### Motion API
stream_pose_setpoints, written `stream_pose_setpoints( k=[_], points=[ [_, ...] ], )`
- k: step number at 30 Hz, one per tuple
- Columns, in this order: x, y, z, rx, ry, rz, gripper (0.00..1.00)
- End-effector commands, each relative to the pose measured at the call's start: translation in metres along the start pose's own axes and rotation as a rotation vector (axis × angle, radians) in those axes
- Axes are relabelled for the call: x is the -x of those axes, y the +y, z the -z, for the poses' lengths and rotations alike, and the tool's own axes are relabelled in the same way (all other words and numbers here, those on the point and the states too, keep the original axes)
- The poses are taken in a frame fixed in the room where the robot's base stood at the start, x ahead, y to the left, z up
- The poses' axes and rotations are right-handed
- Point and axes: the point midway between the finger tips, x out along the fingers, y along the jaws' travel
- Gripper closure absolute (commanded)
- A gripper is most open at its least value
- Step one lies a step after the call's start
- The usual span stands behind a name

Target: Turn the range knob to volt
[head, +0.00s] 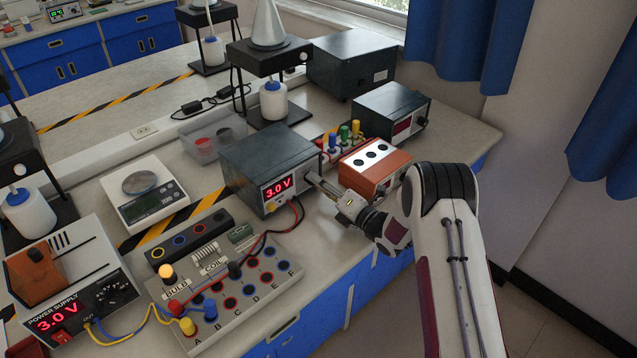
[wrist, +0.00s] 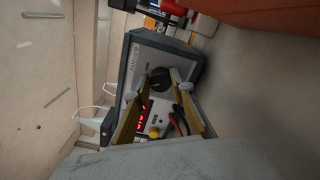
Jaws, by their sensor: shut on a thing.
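The meter (head: 262,158) is a dark box on the bench with a red display (head: 278,187) reading 3.0 V. Its pale front panel shows in the wrist view (wrist: 141,62), turned on its side. The black range knob (wrist: 160,80) is on this panel. My gripper (head: 313,179) reaches the panel from the right. In the wrist view my gripper (wrist: 164,80) has its two fingertips on either side of the knob, shut on it. The range marks around the knob are too small to read. In the head view the fingers cover most of the knob.
A yellow button (wrist: 154,132) and red and black leads (wrist: 180,121) sit close to the fingers on the panel. An orange box (head: 374,166) stands just right of the meter. A circuit board (head: 225,285) with sockets lies in front. A scale (head: 145,195) stands left.

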Motion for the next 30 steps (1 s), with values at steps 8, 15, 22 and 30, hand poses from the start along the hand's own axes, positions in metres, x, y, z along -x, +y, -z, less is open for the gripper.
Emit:
stream_pose_setpoints(
  k=[8, 15, 22, 30],
  points=[
    [0.0001, 0.0, -0.0006, -0.002, -0.001, 0.0, 0.98],
    [0.0001, 0.0001, -0.0006, -0.002, -0.001, 0.0, 0.6],
    [0.0001, 0.0, -0.0003, -0.002, -0.001, 0.0, 0.6],
    [0.0074, -0.0006, -0.0008, -0.002, -0.001, 0.002, 0.6]
  ],
)
